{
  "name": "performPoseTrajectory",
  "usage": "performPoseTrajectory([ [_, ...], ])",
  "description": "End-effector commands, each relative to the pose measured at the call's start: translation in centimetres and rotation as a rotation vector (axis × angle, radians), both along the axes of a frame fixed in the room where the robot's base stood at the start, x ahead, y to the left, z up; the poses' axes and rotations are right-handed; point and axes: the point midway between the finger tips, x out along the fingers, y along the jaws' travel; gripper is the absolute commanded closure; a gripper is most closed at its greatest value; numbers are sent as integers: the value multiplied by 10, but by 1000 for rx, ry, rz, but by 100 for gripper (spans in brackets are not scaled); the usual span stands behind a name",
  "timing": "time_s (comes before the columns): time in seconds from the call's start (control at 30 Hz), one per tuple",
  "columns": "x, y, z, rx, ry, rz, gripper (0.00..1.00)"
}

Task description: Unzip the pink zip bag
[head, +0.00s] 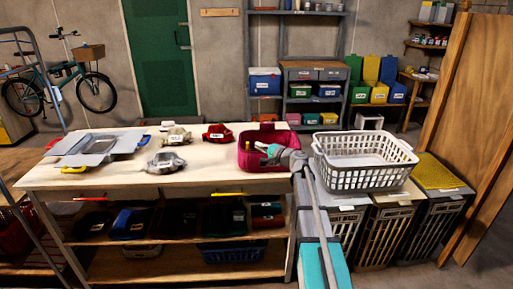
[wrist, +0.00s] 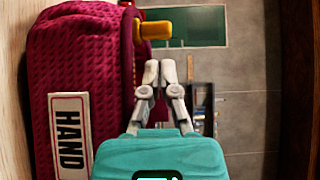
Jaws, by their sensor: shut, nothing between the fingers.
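The pink zip bag (head: 252,161) stands on the right end of the light worktop. In the wrist view the bag (wrist: 75,50) fills the left side, with ribbed fabric and a white label (wrist: 69,135) reading HAND.
A white laundry basket (head: 365,178) stands close to the right of my arm, on grey bins.

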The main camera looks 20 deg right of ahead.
Motion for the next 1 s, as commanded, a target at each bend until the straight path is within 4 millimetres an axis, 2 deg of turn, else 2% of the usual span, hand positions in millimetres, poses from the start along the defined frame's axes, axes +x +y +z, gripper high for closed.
performPoseTrajectory([
  [0.17,-4,-24,0,0,0,1,100],
  [0.2,-14,-26,0,0,0,0,100],
  [0.5,-58,-53,0,0,0,0,100],
  [0.73,-80,-67,0,0,0,3,100],
  [1.0,-87,-72,0,0,0,5,100],
])
